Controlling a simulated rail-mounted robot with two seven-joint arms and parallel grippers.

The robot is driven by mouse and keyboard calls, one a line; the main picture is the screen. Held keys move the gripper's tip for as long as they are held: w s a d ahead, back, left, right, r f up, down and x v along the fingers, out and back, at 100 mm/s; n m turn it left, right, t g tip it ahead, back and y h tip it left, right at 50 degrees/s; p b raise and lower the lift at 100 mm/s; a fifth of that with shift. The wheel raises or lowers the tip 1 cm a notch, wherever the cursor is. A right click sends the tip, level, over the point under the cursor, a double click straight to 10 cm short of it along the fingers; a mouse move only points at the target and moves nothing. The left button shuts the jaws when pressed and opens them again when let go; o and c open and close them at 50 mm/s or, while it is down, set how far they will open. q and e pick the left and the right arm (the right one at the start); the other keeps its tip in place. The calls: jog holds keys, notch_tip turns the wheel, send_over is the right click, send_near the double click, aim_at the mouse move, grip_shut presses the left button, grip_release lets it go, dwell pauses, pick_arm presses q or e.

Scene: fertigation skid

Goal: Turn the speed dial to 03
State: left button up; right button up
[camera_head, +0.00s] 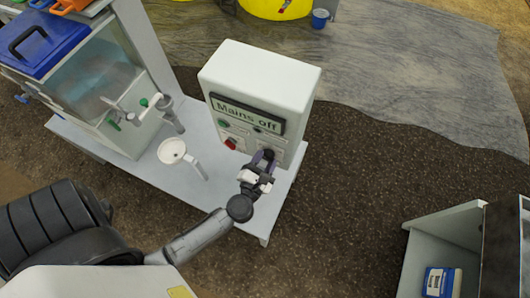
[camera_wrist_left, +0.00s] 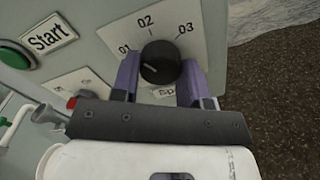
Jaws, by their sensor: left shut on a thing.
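The speed dial (camera_wrist_left: 160,62) is a round black knob on a pale plate marked 01, 02 and 03. In the head view the dial (camera_head: 268,154) sits low on the right of the control box's front. My left gripper (camera_wrist_left: 159,84) has its two purple fingers on either side of the dial and is shut on it. The gripper (camera_head: 261,167) also shows at the box in the head view. A faint light mark shows on the knob's face, but I cannot tell surely which number it points to. My right gripper is not in view.
The white control box (camera_head: 262,75) has a "Mains off" sign (camera_head: 246,113), a green Start button (camera_wrist_left: 14,56) and a red switch (camera_head: 231,144).

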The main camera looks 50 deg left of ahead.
pick_arm(q)
jog(key=m+p, duration=0.1)
jog(key=m, duration=0.1)
jog(key=m+p, duration=0.1)
jog(key=p, duration=0.1)
jog(key=m+p, duration=0.2)
jog(key=shift+r+m, duration=0.3)
jog(key=m+p, duration=0.2)
jog(key=m, duration=0.1)
jog(key=shift+m+p, duration=0.3)
jog(key=shift+p, duration=0.1)
jog(key=m+p, duration=0.3)
jog(key=m, duration=0.2)
jog(key=shift+p, duration=0.3)
jog(key=m+p, duration=0.1)
jog(key=m, duration=0.1)
jog(key=shift+m, duration=0.3)
jog(key=shift+m+p, duration=0.3)
jog(key=shift+f, duration=0.1)
jog(key=o, duration=0.9)
